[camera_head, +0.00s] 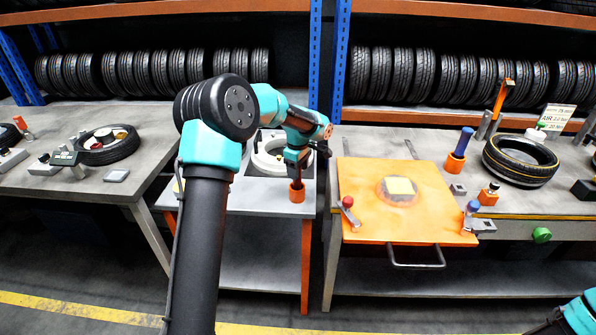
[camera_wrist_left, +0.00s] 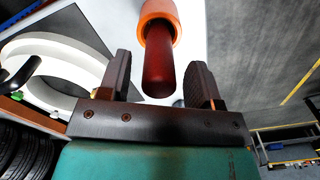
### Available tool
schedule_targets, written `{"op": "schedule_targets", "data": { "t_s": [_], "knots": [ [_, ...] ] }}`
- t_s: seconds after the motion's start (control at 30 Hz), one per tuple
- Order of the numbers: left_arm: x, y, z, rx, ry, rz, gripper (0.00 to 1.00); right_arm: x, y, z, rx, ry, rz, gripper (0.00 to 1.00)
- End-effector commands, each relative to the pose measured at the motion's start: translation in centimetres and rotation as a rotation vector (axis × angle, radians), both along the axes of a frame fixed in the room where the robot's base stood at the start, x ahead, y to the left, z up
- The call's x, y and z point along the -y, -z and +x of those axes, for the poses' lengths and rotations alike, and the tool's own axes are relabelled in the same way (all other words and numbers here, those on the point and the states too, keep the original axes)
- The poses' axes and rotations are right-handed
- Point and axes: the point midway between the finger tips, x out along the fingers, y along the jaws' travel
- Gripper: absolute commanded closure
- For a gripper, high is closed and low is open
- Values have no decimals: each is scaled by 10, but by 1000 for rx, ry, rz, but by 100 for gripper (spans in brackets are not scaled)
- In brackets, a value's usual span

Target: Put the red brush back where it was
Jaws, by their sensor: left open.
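The red brush's dark red handle (camera_wrist_left: 158,65) stands in an orange holder (camera_head: 297,195) on the small grey table; the holder's rim (camera_wrist_left: 158,12) also shows in the left wrist view. My left gripper (camera_head: 297,170) is above the holder. In the left wrist view its fingers (camera_wrist_left: 161,60) are open, one on each side of the handle, with visible gaps. The brush's lower part is hidden in the holder. My right gripper (camera_head: 548,325) shows only as a dark part at the bottom right edge, and its fingers cannot be made out.
A white ring-shaped stand (camera_head: 268,160) is behind the holder. An orange board (camera_head: 360,200) with a yellow pad lies to the right. A blue-handled brush (camera_head: 465,140) stands in another orange holder beside a tyre (camera_head: 520,160). The small table's front (camera_head: 250,192) is clear.

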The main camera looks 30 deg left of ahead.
Motion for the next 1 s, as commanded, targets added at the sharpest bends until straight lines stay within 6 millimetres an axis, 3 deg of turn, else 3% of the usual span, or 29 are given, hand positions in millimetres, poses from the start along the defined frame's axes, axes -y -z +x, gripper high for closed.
{"op": "schedule_targets", "data": {
  "t_s": [0.6,1.0],
  "knots": [
    [0,-103,1,4,0,0,42,0,0,0,0,0,0,57],
    [-1,-114,0,1,0,-1,42,0,0,0,0,0,0,57]
  ]
}}
